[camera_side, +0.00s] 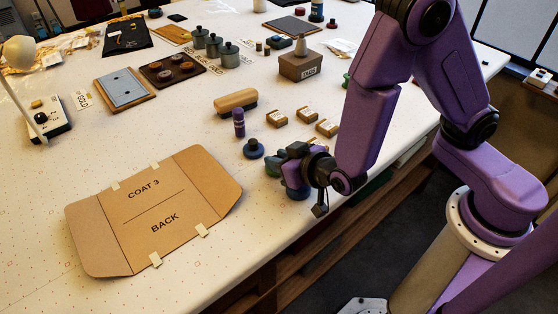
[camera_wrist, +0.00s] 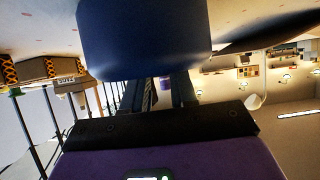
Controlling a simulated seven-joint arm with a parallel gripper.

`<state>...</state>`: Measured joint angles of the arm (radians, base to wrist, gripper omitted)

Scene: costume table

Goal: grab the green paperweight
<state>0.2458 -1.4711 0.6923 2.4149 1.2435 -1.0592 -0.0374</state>
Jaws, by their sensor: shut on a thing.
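The green paperweight (camera_side: 272,167) is at my fingertips in the side view, partly covered by them. My gripper (camera_side: 287,158) reaches in low over the table from the right and is shut on it. In the wrist view a large blue cylinder (camera_wrist: 145,38) fills the top middle and hides the ends of my fingers, so the grip itself is not seen there. Another blue paperweight (camera_side: 254,150) with a knob stands to the left, apart from my gripper.
A purple glue stick (camera_side: 239,122) and a wooden brush (camera_side: 235,102) stand behind. Several small tan boxes (camera_side: 277,118) lie nearby. A cardboard folder (camera_side: 155,210) marked COAT 3 BACK lies at the front left. The table edge runs close under my arm.

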